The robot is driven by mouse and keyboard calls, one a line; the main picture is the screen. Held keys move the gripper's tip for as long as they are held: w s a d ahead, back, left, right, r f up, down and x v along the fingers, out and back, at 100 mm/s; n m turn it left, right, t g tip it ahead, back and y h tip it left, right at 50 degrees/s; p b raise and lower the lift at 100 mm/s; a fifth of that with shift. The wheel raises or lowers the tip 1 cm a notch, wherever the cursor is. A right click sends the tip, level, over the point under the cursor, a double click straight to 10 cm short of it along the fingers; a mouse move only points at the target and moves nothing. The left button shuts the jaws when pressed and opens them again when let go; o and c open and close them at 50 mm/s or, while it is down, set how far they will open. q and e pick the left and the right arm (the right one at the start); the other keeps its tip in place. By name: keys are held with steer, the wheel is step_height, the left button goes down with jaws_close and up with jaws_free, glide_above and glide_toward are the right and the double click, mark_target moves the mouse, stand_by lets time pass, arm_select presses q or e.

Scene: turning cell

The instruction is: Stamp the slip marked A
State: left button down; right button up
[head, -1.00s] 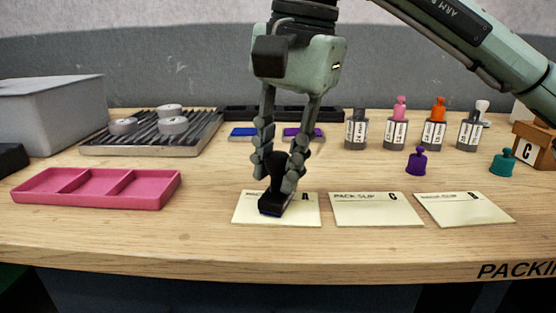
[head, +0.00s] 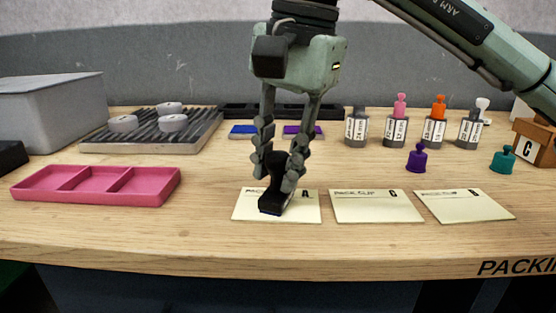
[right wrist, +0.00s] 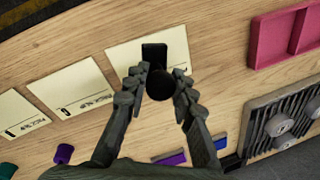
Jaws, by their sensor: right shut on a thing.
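My right gripper (head: 278,172) is shut on a black stamp (head: 273,201) with a dark block base. The stamp is over the left part of the slip marked A (head: 308,208), a cream card. It is at or just above the paper; I cannot tell whether it touches. In the right wrist view the fingers (right wrist: 160,88) close around the stamp's round knob (right wrist: 160,84), and its base lies over slip A (right wrist: 179,45). No print shows on the slip's visible part. A blue ink pad (head: 243,131) and a purple one (head: 300,131) lie behind. My left gripper is not in view.
The slip marked C (head: 377,207) and another slip (head: 465,207) lie to the right. A pink tray (head: 96,187) is at left. Purple (head: 417,159) and teal (head: 503,161) stoppers and several labelled bottles (head: 396,132) stand at right. Bare wood lies between tray and slips.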

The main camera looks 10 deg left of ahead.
steer(key=shift+f, duration=0.1)
steer(key=shift+r+p, duration=2.8)
steer(key=shift+r, duration=0.8)
